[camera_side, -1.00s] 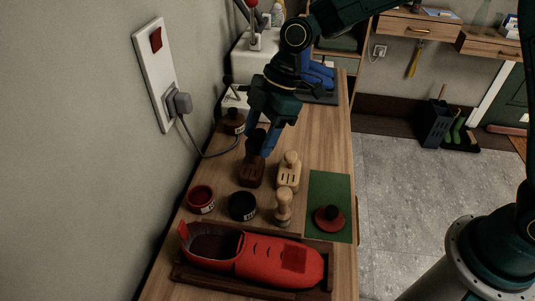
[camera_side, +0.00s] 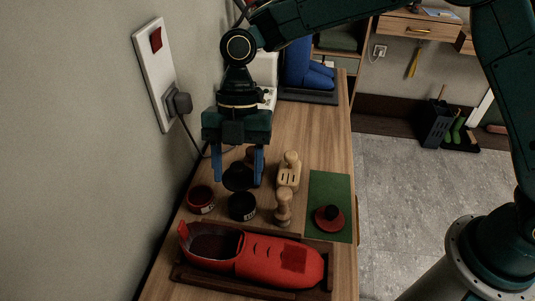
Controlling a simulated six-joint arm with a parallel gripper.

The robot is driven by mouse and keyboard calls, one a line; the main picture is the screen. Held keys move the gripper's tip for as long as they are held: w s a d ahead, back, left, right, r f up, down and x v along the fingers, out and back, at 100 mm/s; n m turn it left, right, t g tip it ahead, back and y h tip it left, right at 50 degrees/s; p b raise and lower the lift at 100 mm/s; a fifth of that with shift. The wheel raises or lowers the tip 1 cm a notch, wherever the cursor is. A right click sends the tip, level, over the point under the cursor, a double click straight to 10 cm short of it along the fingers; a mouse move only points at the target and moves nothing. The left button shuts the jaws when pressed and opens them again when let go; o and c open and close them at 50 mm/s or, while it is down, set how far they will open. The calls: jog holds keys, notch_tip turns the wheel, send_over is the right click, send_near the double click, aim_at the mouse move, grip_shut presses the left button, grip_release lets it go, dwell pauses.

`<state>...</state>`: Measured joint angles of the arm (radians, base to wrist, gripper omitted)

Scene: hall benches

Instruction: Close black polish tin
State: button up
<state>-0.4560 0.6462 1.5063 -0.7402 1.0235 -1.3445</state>
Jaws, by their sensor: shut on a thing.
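The black polish tin (camera_side: 242,206) stands on the bench, upright, behind the red shoe. My gripper (camera_side: 238,178) points down just behind and above it, its two blue fingers on either side of a dark round lid (camera_side: 238,177). The gripper is shut on this lid, which is apart from the tin as far as I can tell. The exact height of the lid above the tin is hard to judge.
A red tin (camera_side: 200,197) stands left of the black tin. A pale wooden brush (camera_side: 289,172) and a wooden dauber (camera_side: 283,206) stand to its right. A red knobbed lid (camera_side: 329,218) lies on a green mat (camera_side: 330,184). A red shoe (camera_side: 265,258) lies in a wooden tray (camera_side: 190,278) in front.

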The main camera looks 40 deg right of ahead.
jog(key=shift+f, duration=3.1)
jog(key=shift+f, duration=0.15)
dwell(0.4)
jog(key=o, duration=1.5)
jog(key=shift+r, duration=3.5)
jog(key=shift+c, duration=0.3)
